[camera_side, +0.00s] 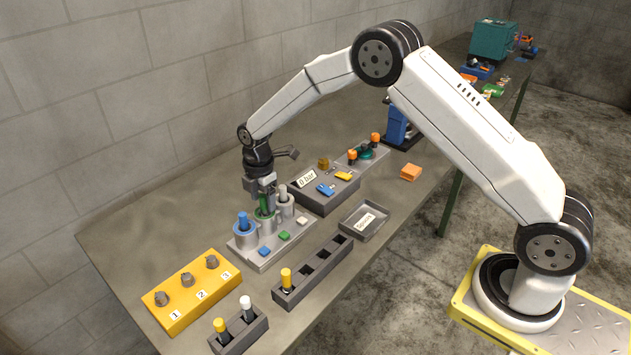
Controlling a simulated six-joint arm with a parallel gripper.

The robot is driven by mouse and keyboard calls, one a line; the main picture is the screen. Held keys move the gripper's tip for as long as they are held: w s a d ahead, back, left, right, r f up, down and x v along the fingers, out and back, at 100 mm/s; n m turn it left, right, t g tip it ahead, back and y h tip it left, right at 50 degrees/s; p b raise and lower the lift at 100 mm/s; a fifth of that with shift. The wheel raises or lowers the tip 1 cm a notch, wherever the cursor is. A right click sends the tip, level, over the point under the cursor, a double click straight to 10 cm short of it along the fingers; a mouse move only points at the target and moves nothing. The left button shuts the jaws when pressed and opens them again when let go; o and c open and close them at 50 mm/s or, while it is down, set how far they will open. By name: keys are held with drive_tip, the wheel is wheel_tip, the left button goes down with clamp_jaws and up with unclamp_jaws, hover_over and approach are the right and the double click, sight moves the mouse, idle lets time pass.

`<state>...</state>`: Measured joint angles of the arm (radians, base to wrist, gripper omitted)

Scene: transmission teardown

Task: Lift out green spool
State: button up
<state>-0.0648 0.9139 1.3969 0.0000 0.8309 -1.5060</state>
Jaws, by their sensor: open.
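The green spool (264,213) stands upright in the middle grey cylinder of a light grey block (270,257). A blue spool (243,221) stands in the cylinder to its left, and a pale grey spool (283,192) stands in the cylinder to its right. My gripper (266,205) points down at the top of the green spool, with its open fingers around or just beside it. The fingers partly hide the spool's upper end, and I cannot tell whether they touch it.
A dark slotted rack (313,272) holds a yellow-topped piece. A smaller rack (239,331) stands front left. A yellow block (192,292) numbered 1 to 3 lies left. A grey tray (363,220) and the "0 bar" box (325,190) stand right of the block.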

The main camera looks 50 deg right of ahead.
clamp_jaws()
drive_tip(key=shift+r, duration=0.1)
idle(0.3)
drive_tip(key=shift+r, duration=0.7)
drive_tip(key=s+r, duration=1.1)
drive_tip(key=s, duration=0.3)
drive_tip(key=shift+d+r, duration=0.2)
drive_tip(key=shift+d, duration=0.15)
